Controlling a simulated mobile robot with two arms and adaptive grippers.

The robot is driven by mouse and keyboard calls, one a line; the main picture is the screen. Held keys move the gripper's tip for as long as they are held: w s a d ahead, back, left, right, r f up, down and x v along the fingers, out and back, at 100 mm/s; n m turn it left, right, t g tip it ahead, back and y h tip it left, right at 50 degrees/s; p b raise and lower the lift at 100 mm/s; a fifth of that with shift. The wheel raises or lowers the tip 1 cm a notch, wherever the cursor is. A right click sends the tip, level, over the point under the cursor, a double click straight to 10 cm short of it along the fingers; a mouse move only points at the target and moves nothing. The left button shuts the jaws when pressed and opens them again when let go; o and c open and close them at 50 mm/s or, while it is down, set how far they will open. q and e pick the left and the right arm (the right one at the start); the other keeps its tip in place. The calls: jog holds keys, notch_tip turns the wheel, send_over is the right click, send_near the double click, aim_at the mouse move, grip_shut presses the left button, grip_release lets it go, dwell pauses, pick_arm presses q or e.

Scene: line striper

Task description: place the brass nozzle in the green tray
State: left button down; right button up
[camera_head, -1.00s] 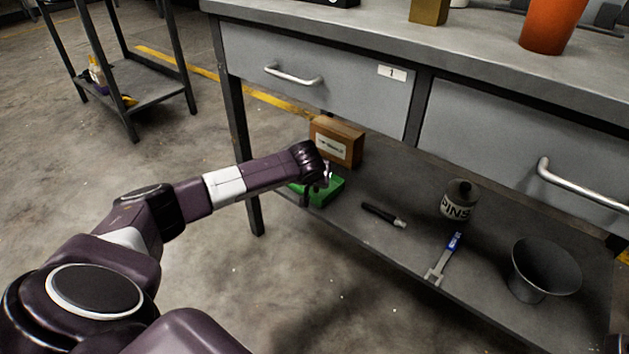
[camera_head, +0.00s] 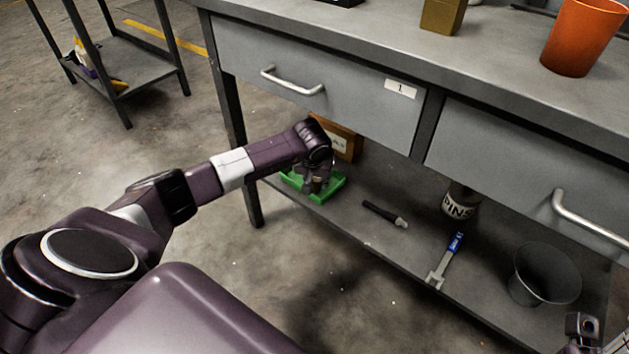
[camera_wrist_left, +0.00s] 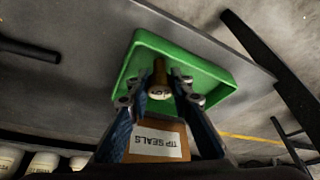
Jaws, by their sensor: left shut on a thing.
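The green tray (camera_head: 332,188) sits on the lower shelf, near its left front corner. It also shows in the left wrist view (camera_wrist_left: 205,60). My left gripper (camera_head: 317,184) is over the tray, fingers pointing down, and is shut on the brass nozzle (camera_wrist_left: 160,76). The nozzle has a brownish brass body and a pale marked end between the fingertips. It appears within the tray's outline; I cannot tell whether it touches the tray floor. Part of my right gripper (camera_head: 582,326) shows at the bottom right, its fingers unclear.
A cardboard box (camera_head: 345,141) labelled TIP SEALS stands behind the tray. A black-handled tool (camera_head: 384,214), a blue-handled scraper (camera_head: 446,261), a PINS can (camera_head: 460,203) and a grey bucket (camera_head: 543,275) occupy the shelf to the right. The drawers (camera_head: 310,84) overhang the shelf.

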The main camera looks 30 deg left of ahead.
pick_arm(q)
jog(key=shift+f, duration=0.15)
jog(key=c, duration=1.7)
grip_release()
jog(key=shift+c, duration=0.2)
